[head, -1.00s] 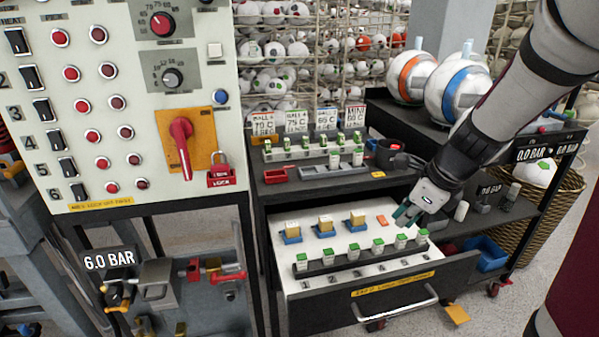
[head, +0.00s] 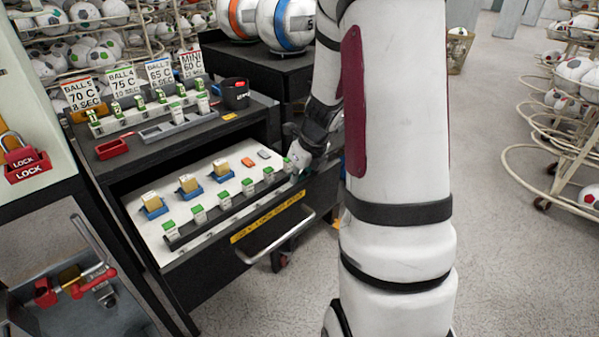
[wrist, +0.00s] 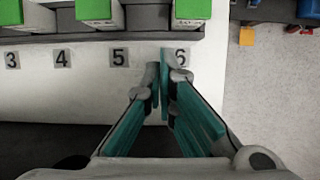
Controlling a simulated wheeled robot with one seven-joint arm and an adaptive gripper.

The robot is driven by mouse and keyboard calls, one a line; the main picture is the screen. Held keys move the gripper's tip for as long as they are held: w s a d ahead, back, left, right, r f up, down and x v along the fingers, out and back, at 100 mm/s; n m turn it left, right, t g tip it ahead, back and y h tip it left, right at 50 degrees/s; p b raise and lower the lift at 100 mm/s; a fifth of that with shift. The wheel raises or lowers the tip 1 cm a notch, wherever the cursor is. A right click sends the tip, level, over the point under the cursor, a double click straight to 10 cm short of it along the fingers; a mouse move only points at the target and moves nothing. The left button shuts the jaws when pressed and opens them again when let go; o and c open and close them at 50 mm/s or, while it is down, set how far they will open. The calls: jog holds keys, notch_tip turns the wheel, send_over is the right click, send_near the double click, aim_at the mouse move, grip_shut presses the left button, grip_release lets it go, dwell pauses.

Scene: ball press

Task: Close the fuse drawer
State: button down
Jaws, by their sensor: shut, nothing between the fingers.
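The fuse drawer (head: 205,283) stands pulled out of the dark cabinet in the head view. It has a metal bar handle (head: 277,238) and a yellow label strip (head: 268,216) on its front. Inside are a dark rack of green-topped fuses (head: 198,214) and several yellow blocks in blue holders (head: 152,205). My gripper (head: 302,160) is at the drawer's right end in the head view, partly hidden by my arm. In the wrist view my gripper (wrist: 162,78) is shut and empty, its teal fingers over the drawer's white floor (wrist: 85,82) by the number 6. Contact is unclear.
The cabinet top holds a grey tray (head: 178,127), a red tray (head: 112,149), a dark cup (head: 235,94) and standing cards. A red padlock (head: 25,165) hangs on a panel at left. Open floor (head: 510,250) lies right of my arm.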

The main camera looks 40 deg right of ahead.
jog(key=shift+w+f, duration=0.2)
jog(key=shift+f, duration=0.3)
